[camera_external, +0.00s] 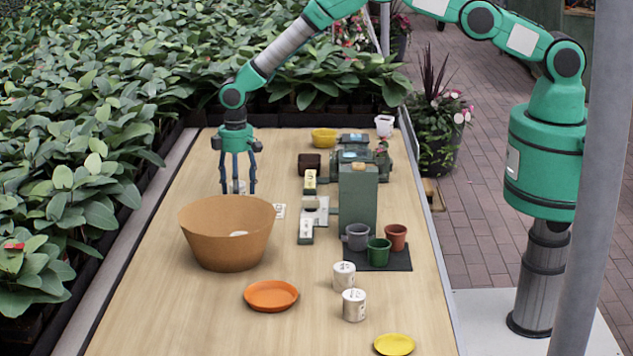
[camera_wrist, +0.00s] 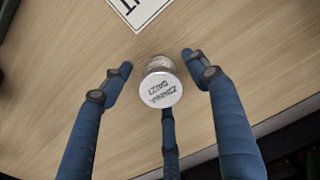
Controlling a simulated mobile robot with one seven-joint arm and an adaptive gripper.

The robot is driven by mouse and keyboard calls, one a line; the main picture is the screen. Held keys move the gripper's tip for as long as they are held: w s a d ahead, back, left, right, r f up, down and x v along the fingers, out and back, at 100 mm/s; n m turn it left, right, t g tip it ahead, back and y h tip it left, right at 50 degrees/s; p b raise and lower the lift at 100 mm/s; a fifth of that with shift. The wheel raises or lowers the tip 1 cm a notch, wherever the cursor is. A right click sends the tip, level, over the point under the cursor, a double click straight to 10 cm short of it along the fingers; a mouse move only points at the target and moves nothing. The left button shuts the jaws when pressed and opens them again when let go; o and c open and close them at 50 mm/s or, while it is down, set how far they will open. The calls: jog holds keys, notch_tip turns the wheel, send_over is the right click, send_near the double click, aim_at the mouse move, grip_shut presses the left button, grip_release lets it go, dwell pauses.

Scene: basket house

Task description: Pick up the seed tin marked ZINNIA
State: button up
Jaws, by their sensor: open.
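My gripper (camera_external: 238,188) is open, pointing down at the far left of the table, behind the brown basket. In the wrist view its blue fingers (camera_wrist: 161,80) are spread around a small white tin (camera_wrist: 162,88), with gaps at the two side fingers. The rear finger is partly hidden by the tin. The tin's lid has dark lettering, upside down here, which I cannot read surely as ZINNIA. In the external view this tin (camera_external: 240,187) shows between the fingers. Two more white tins, a rear one (camera_external: 344,275) and a front one (camera_external: 354,305), stand front right, their labels unreadable.
The brown basket (camera_external: 225,247) stands in front of my gripper, with something white inside. An orange plate (camera_external: 271,296) and yellow plate (camera_external: 394,345) lie nearer. A green box (camera_external: 358,195) and pots on a dark mat (camera_external: 378,260) stand right. A printed card (camera_wrist: 140,10) lies near the tin.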

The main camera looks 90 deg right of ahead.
jog(key=shift+f, duration=0.1)
dwell(0.5)
jog(key=c, duration=1.3)
